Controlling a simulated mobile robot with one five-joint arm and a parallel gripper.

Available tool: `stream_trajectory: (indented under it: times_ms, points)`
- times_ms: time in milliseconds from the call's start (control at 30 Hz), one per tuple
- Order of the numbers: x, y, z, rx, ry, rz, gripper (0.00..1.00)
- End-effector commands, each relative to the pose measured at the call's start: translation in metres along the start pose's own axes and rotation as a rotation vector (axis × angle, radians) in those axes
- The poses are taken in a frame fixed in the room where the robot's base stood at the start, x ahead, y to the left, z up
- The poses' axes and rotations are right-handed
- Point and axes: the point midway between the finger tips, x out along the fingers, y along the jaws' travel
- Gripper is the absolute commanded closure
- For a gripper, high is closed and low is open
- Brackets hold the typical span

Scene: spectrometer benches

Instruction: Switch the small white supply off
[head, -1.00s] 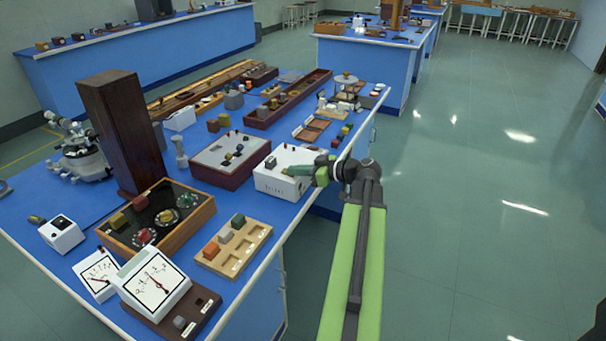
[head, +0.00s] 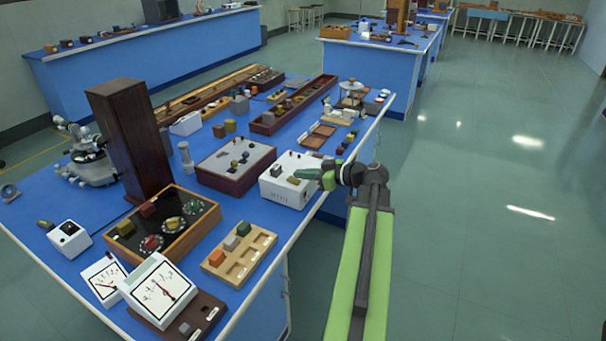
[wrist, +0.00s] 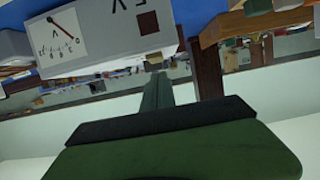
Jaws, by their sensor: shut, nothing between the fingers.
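A white box-shaped supply (head: 284,194) stands at the right edge of the near blue bench, with small dark parts on its top and faint lettering on its front. My gripper (head: 302,174) is shut and empty, reaching in from the right over the box's top right side. I cannot tell whether it touches the box, nor how any switch stands. In the wrist view my gripper (wrist: 157,78) points at a pale panel (wrist: 105,30) with dark marks and a brown square; a meter face with a red needle shows beside it.
A dark red box with a pale top (head: 226,182) stands left of the supply. A wooden tray with coloured blocks (head: 225,264), white meters (head: 160,288) and a tall dark wooden block (head: 130,140) stand on the same bench. The floor to the right is clear.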

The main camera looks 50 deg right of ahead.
Motion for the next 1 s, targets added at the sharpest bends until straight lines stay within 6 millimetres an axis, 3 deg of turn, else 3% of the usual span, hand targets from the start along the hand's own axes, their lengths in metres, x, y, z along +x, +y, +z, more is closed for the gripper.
stream_trajectory:
  times_ms: [200,300,600,767,1000]
  points:
    - [-0.015,-0.002,-0.048,-0.002,0.000,-0.005,1.00]
    - [-0.038,-0.001,-0.031,-0.001,-0.001,0.001,1.00]
    - [-0.097,-0.001,-0.018,-0.001,0.000,-0.002,1.00]
    - [-0.108,-0.001,-0.015,-0.001,0.000,-0.003,1.00]
    - [-0.109,-0.001,-0.015,-0.002,0.000,-0.005,1.00]
